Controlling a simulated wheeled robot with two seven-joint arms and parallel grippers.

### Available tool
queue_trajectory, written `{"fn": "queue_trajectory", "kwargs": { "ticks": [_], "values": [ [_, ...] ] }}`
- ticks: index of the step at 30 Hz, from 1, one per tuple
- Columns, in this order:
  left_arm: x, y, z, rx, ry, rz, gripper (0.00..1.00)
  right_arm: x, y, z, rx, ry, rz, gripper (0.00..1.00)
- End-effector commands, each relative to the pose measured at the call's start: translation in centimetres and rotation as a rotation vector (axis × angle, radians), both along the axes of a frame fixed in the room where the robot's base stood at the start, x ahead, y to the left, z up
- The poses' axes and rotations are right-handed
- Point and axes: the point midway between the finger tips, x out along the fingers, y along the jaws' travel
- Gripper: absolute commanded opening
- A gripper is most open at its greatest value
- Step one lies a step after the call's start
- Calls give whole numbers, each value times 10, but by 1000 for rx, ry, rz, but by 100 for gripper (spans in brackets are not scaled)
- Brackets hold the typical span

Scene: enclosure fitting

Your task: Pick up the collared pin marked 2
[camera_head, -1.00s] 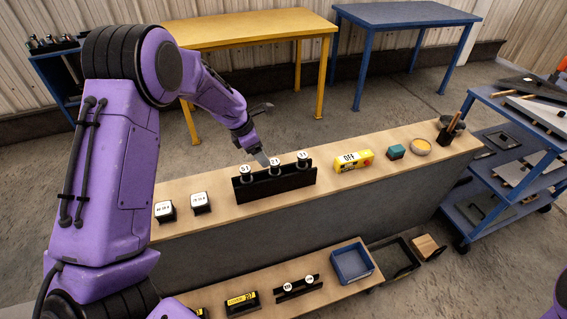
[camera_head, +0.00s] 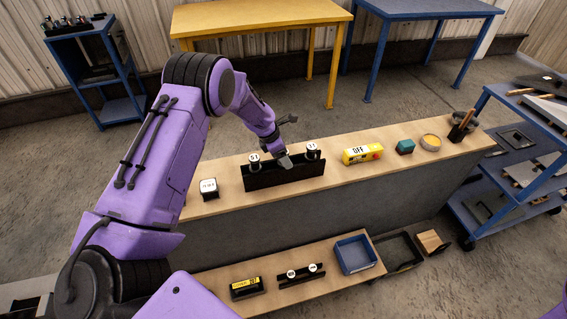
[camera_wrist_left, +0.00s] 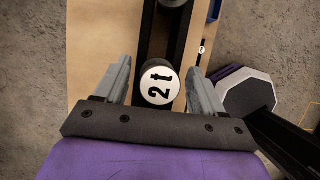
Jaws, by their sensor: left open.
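The collared pin marked 2 (camera_wrist_left: 159,86) shows its white face in the left wrist view, seated in the black rack (camera_wrist_left: 183,30). My left gripper (camera_wrist_left: 163,75) is open, with one finger on each side of this pin and gaps visible. In the head view my left gripper (camera_head: 284,160) is over the middle of the rack (camera_head: 285,176) and hides the pin there. The pins marked 3 (camera_head: 254,160) and 1 (camera_head: 312,149) stand at either side of it in the rack. My right gripper is not in view.
A lower shelf holds a blue tray (camera_head: 355,254) and a small two-pin rack (camera_head: 301,276).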

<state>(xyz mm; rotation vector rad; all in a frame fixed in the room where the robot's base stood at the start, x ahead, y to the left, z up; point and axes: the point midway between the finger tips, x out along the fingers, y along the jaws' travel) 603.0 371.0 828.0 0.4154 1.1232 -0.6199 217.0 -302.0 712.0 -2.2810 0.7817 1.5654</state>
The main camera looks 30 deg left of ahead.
Motion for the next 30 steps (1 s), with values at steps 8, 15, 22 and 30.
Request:
{"fn": "queue_trajectory", "kwargs": {
  "ticks": [8,15,22,30],
  "values": [
    [0,0,0,0,1,-1,0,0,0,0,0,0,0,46],
    [0,0,3,1,0,-2,0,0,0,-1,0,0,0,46],
    [2,0,48,2,-7,-2,0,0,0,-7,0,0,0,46],
    [-1,-1,95,1,-2,-15,0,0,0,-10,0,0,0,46]
  ]
}}
